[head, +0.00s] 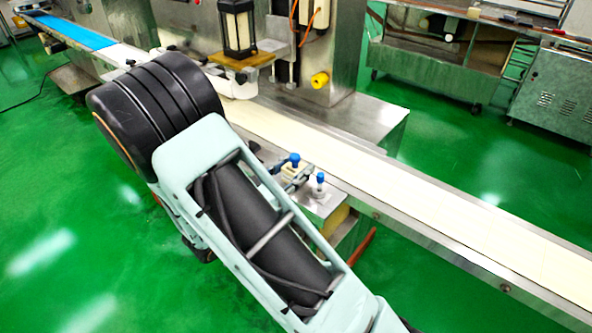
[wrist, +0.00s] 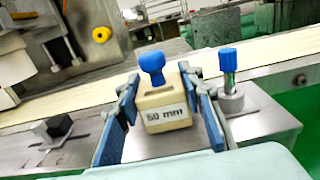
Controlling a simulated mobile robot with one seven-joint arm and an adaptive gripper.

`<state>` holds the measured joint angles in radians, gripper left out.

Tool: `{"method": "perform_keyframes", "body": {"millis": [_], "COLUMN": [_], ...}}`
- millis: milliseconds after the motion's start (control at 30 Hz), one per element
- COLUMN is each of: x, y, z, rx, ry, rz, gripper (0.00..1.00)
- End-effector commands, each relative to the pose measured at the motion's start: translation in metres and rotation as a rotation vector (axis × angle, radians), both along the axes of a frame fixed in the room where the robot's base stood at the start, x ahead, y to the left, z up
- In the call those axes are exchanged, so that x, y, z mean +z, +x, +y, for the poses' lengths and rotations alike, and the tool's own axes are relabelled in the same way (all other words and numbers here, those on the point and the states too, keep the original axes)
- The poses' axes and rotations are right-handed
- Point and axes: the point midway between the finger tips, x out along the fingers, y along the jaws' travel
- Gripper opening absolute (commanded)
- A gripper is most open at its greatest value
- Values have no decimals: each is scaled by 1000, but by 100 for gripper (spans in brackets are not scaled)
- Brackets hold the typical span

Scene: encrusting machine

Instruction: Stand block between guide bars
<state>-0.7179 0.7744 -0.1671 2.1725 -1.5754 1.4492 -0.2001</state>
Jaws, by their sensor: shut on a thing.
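The cream block (wrist: 166,112) is marked "50 mm" and has a blue knob (wrist: 152,66) on top. My gripper (wrist: 160,84) is shut on it, with a grey finger with a blue inner face on either side. The block is upright with a slight lean in the wrist view. I cannot tell whether its base touches the steel plate (wrist: 262,122). In the head view the block's blue knob (head: 295,158) shows beyond my forearm, which hides most of my gripper. I cannot make out the guide bars for certain.
A blue-capped metal post (wrist: 229,80) stands close on the right. A small black block (wrist: 58,126) is on the plate at left. The cream conveyor belt (head: 440,195) runs behind. The machine, with a yellow knob (head: 320,80), rises beyond it.

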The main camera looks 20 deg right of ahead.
Motion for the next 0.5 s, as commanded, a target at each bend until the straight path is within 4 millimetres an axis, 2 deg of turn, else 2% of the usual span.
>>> {"method": "perform_keyframes", "body": {"millis": [400, 433, 500], "x": [-8, -7, -7], "y": [0, 0, 0], "z": [0, 0, 0], "rx": [-1, -1, -1], "ry": [0, 0, 1], "rz": [-1, -1, -1], "gripper": [9, 38, 46]}}
